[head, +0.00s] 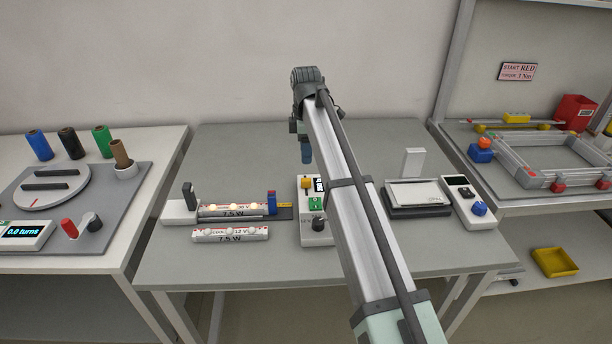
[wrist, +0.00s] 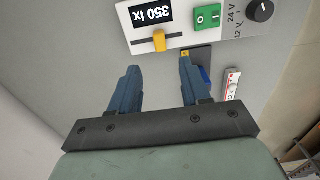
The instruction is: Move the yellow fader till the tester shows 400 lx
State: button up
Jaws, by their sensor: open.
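The tester (head: 313,232) is a white box in the middle of the bench. Its display (wrist: 152,13) reads 350 lx in the wrist view. The yellow fader (wrist: 159,41) sits in a slot below the display, near the middle of the slot; it also shows in the head view (head: 306,184). My gripper (wrist: 159,66) is open and empty. In the wrist view its two blue fingers appear apart, with the fader just beyond the tips and in line with the gap. In the head view my gripper (head: 306,153) is above and behind the tester.
A green switch (wrist: 207,17) and a black knob (wrist: 261,10) marked 24 V and 12 V share the panel. A lit 7.5 W lamp strip (head: 234,210) lies in a holder to the left. Another strip (head: 230,234) lies before it.

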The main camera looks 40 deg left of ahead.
aim_at(306, 179)
notch_tip(306, 179, down, 10)
jog(key=shift+f, duration=0.25)
dwell(0.4)
grip_shut()
dwell(0.5)
